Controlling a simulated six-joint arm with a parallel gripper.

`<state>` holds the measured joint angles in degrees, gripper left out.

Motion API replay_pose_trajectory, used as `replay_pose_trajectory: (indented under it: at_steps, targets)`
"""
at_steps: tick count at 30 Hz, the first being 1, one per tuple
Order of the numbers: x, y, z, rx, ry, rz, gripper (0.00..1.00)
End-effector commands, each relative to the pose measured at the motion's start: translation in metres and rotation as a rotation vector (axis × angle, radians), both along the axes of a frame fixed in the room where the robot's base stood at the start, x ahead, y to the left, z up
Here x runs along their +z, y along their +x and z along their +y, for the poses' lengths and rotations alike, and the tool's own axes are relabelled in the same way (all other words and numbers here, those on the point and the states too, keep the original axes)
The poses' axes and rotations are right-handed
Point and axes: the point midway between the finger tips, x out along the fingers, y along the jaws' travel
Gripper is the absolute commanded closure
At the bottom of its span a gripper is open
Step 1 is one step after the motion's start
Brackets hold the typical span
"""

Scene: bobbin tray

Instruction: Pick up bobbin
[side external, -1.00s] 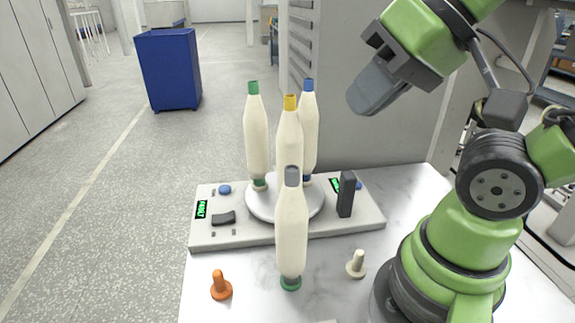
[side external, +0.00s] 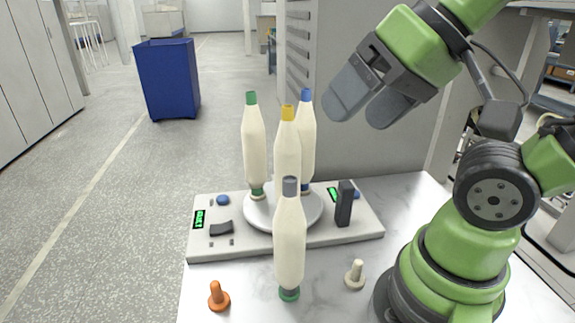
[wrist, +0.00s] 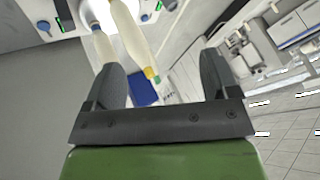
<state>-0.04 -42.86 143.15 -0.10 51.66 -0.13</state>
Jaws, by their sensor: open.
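Three cream bobbins stand upright on the round white turntable (side external: 263,218) in the side view: one green-capped (side external: 253,143), one yellow-capped (side external: 287,152) and one blue-capped (side external: 307,137). A grey-topped bobbin (side external: 289,243) with a green base stands upright in front, partly hiding the yellow-capped one. My gripper (side external: 354,114) is open and empty, above and to the right of the turntable, apart from every bobbin. In the wrist view my gripper (wrist: 159,66) shows two spread fingers. A yellow-tipped bobbin (wrist: 131,35) appears beyond them, with other bobbins partly cut off or overlapped.
The grey tray base (side external: 225,245) carries a black upright block (side external: 344,204), buttons and small green displays. An orange peg (side external: 219,297) and a cream peg (side external: 355,274) stand on the white table (side external: 410,190). A blue bin (side external: 168,80) stands on the floor behind.

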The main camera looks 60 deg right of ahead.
Motion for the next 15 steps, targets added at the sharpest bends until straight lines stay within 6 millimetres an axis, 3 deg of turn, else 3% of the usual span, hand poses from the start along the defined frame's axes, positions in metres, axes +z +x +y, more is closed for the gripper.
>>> replay_pose_trajectory:
  at_steps: [5,15]
  targets:
    - [0.000,0.010,0.002,0.133,-0.097,0.083,0.20]
    - [-0.018,0.072,0.017,0.836,-0.564,0.478,0.20]
